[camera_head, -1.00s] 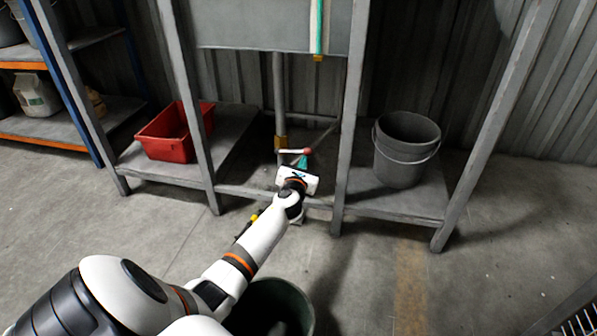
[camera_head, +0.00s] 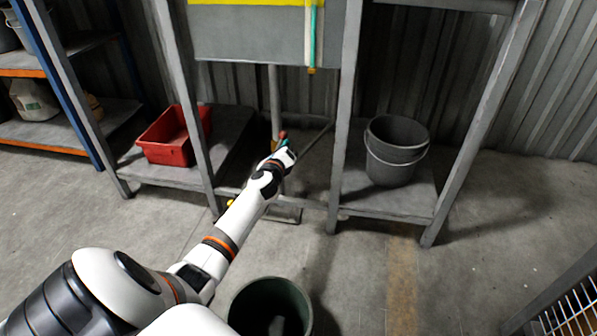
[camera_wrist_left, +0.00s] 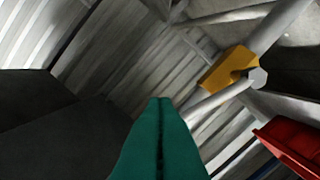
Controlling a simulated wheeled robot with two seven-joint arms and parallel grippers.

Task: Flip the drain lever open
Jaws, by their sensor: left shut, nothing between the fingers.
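The drain pipe (camera_head: 274,98) comes down from the grey tank (camera_head: 250,36). In the left wrist view a yellow valve body (camera_wrist_left: 229,68) sits on the pipe. A pale lever rod (camera_wrist_left: 212,102) runs from its hex nut down-left towards my fingers. The lever's red end (camera_head: 283,134) shows beside the fingers in the head view. My left gripper (camera_head: 285,143) is shut and empty, its green fingers (camera_wrist_left: 160,103) together near the lever. I cannot tell whether they touch it. My wrist hides much of the valve in the head view. My right gripper is not in view.
A red bin (camera_head: 168,141) stands on the low shelf to the left, a grey bucket (camera_head: 395,150) on the shelf to the right. Grey frame legs (camera_head: 340,130) flank the pipe. A dark green bin (camera_head: 268,308) stands on the floor near my arm.

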